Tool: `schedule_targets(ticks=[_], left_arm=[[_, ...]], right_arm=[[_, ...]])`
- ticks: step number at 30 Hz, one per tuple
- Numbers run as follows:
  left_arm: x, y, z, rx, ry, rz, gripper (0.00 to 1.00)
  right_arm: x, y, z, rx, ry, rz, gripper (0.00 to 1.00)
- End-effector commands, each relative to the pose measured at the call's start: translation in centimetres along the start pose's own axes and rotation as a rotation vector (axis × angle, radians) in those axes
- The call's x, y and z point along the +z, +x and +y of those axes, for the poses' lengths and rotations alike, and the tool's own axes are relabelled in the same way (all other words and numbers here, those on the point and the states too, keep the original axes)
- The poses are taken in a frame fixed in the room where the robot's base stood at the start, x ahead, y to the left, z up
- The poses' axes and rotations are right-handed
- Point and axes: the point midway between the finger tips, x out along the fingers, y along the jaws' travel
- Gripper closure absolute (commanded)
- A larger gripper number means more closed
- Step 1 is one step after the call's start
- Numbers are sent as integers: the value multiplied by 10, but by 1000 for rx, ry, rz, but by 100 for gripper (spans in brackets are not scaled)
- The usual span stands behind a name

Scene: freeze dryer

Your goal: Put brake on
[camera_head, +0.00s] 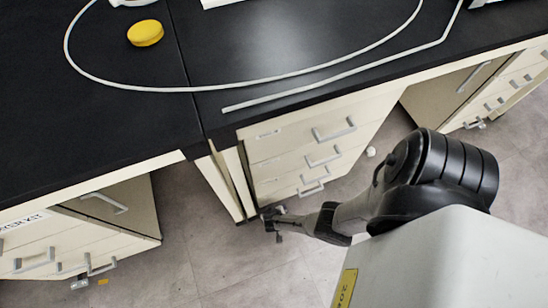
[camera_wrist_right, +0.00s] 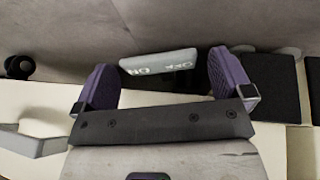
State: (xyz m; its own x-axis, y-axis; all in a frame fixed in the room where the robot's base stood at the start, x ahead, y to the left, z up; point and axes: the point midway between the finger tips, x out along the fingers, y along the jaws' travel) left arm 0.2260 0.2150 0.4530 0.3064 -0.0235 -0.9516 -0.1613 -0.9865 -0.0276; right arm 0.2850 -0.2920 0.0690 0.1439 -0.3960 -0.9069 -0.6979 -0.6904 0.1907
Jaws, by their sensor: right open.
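A grey brake pedal (camera_wrist_right: 158,66) with ON and OFF lettering, upside down in the picture, shows in the right wrist view. It lies between and slightly beyond the two purple fingers of my right gripper (camera_wrist_right: 162,78). The fingers are spread apart with nothing held, and I cannot tell whether either touches the pedal. In the head view my right gripper (camera_head: 272,218) is low by the foot of the middle drawer cabinet (camera_head: 290,145). The pedal is too small or hidden to make out there. My left gripper is not in view.
A black bench top (camera_head: 270,45) overhangs the cabinets, with a yellow round object (camera_head: 145,33) and a pale hose (camera_head: 130,88) on it. Drawer handles (camera_head: 333,130) stick out near my right arm. The grey floor (camera_head: 230,275) in front is mostly clear.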

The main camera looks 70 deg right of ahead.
Motion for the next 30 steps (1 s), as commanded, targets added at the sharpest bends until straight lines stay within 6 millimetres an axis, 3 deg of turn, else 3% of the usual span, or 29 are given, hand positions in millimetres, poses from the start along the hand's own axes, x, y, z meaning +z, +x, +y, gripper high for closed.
schedule_targets(ticks=[5, 20, 25, 30], left_arm=[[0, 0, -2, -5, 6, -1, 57], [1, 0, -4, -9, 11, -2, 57], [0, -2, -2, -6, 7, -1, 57], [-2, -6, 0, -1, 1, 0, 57]], right_arm=[[0, 0, 0, 0, 0, 0, 4], [0, 0, 0, 0, -1, 0, 51], [2, 0, 3, -46, 17, -4, 52], [2, 0, 6, -197, 82, -5, 51]])
